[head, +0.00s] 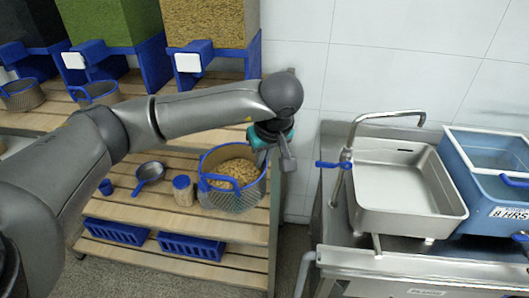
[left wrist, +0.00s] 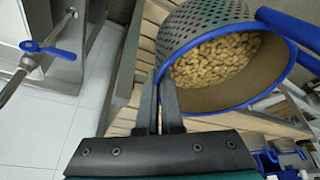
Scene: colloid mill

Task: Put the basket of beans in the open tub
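The basket of beans (head: 216,196) is a perforated metal basket with a blue rim and blue handles, filled with pale beans, over the right end of the wooden shelf. My left gripper (head: 287,158) is at its right side. In the left wrist view the two dark fingers (left wrist: 158,88) are close together at the rim of the basket (left wrist: 195,22), one on each side of its wall, and look shut on it. I cannot tell whether its base touches the shelf. A blue tub (head: 484,196) with a white label is at the far right, cut off by the frame. My right gripper is out of view.
A steel sink basin (head: 400,214) with a tap (head: 350,140) stands between the shelf and the tub. A lidded jar (head: 184,191) and a small pan (head: 149,173) are left of the basket. Blue crates (head: 200,246) sit on the lower shelf.

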